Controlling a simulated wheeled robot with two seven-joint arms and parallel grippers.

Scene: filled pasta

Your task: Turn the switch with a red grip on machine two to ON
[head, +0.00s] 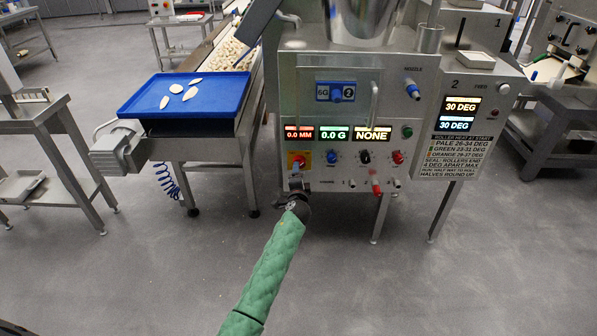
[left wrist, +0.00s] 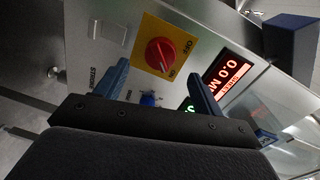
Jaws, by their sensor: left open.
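The red-grip switch (head: 299,160) sits on a yellow plate at the lower left of machine two's panel (head: 390,95). In the left wrist view, the red knob (left wrist: 161,52) is on its yellow plate (left wrist: 147,28), with OFF lettered at the upper right and ON at the lower edge. I cannot tell surely which word the knob points to. My left gripper (head: 295,187) is just below the switch in the head view. Its fingers (left wrist: 159,70) are open, spread to either side below the knob, with nothing between them. My right gripper is out of view.
A blue knob (head: 331,157), a black dial (head: 365,157) and a red knob (head: 398,157) sit to the right of the switch. Displays (head: 335,133) are just above. A blue tray (head: 186,95) with pasta pieces stands left. The floor in front is clear.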

